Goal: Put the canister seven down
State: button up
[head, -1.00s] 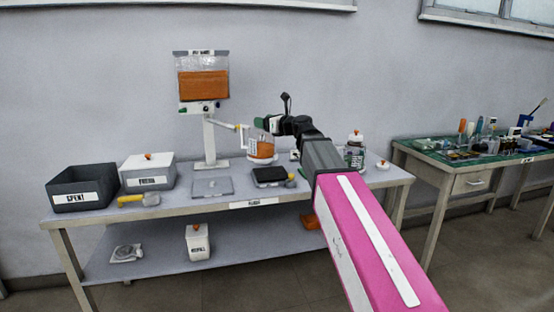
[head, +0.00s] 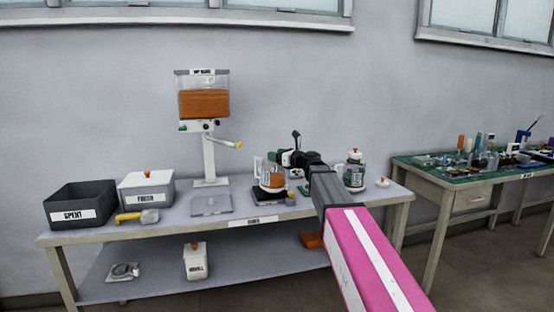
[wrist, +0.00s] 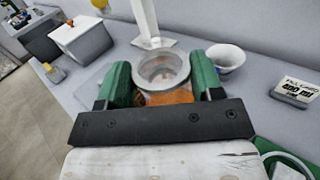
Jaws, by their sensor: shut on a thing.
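A clear canister with orange contents (head: 272,181) and a pale handle on its left is upright at the middle of the bench in the head view. It is at the black pad (head: 262,196), and I cannot tell whether its base touches it. No number on it is legible. In the wrist view the canister's open round rim (wrist: 163,68) is between the two green fingers of my gripper (wrist: 161,82). My gripper is shut on the canister from the right and behind. Its lower part is hidden by the dark gripper bar.
Left of it are a dispenser stand (head: 209,158), a flat grey plate (head: 211,205), a white-lidded box (head: 147,189) and a dark open bin (head: 80,207). A capped jar (head: 354,172) stands to the right. In the wrist view, a white cup (wrist: 226,62) and a 400 ml label block (wrist: 297,90) are near.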

jog(key=shift+f, duration=0.6)
jog(key=o, duration=1.6)
jog(key=shift+f, duration=0.15)
jog(key=shift+s+d, duration=0.25)
jog(key=v, duration=1.1)
jog(key=shift+d, duration=0.15)
